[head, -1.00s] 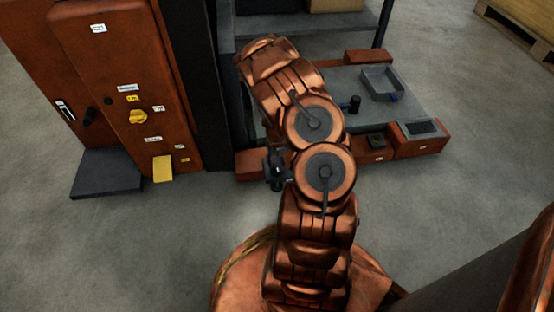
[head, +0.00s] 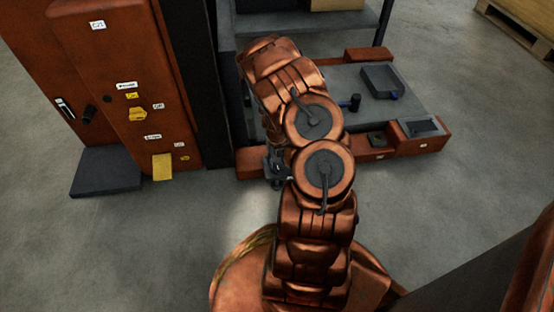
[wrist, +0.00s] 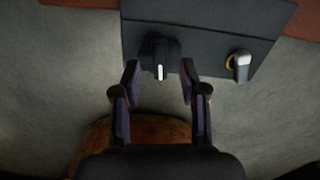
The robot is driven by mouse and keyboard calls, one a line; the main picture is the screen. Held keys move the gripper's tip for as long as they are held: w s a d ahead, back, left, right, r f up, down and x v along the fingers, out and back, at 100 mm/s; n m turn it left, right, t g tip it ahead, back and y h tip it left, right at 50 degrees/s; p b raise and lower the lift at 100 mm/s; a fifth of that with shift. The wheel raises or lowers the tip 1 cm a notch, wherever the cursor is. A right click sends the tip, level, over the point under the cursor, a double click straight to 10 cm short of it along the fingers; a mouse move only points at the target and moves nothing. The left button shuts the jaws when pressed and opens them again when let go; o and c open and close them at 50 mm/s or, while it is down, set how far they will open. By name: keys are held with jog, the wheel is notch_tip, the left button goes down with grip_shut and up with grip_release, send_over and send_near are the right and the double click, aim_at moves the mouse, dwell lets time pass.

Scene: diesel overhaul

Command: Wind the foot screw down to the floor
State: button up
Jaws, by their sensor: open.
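In the wrist view my gripper (wrist: 160,66) is open, with its two dark fingers apart. A black knob with a white mark (wrist: 160,60) lies between the fingertips in the picture, on a dark panel (wrist: 205,35). I see no clear contact between fingers and knob. In the head view my gripper (head: 276,166) is partly hidden by my arm, near the front edge of the orange-framed machine base (head: 251,163). I cannot make out a foot screw for certain in either view.
A grey knob with a yellow ring (wrist: 240,64) is on the panel at the right. An orange cabinet (head: 125,75) with a dark foot plate (head: 105,172) stands at the left. The front floor is largely clear.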

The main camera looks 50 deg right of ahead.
jog(key=shift+f+b, duration=0.5)
jog(key=shift+f, duration=0.55)
jog(key=shift+c, duration=0.4)
grip_shut()
jog(key=shift+f+m+b, duration=0.15)
jog(key=shift+m+b, duration=0.25)
jog(key=shift+b, duration=0.1)
jog(key=shift+c, duration=1.1)
grip_release()
jog(key=shift+r, duration=0.2)
jog(key=o, duration=0.4)
jog(key=shift+r+p, duration=0.1)
jog(key=shift+p, duration=0.2)
